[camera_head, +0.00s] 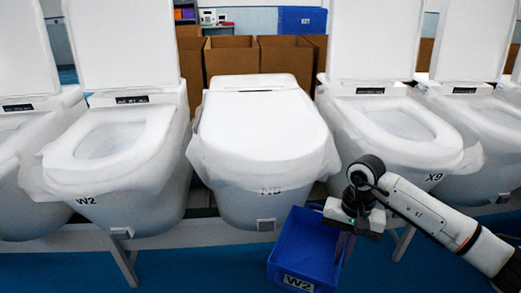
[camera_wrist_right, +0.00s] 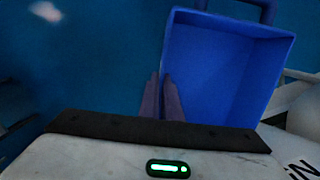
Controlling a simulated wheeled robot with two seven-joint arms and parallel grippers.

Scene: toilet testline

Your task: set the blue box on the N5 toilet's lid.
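The blue box (camera_head: 290,250), open at the top and marked W2, hangs in front of and below the N5 toilet, tilted. My right gripper (camera_head: 345,240) is at the box's right rim in the head view. In the right wrist view, its two fingers (camera_wrist_right: 162,98) are close together with the edge of the blue box (camera_wrist_right: 225,70) between them. The box looks empty. The N5 toilet (camera_head: 262,192) is in the middle, and its white lid (camera_head: 262,125) is down, flat and bare. My left gripper is not in view.
Toilets with raised lids stand on both sides, W2 (camera_head: 110,150) on the left and X9 (camera_head: 400,135) on the right. Cardboard boxes (camera_head: 232,56) and a blue crate (camera_head: 302,20) are behind. The blue floor (camera_head: 190,270) in front is clear.

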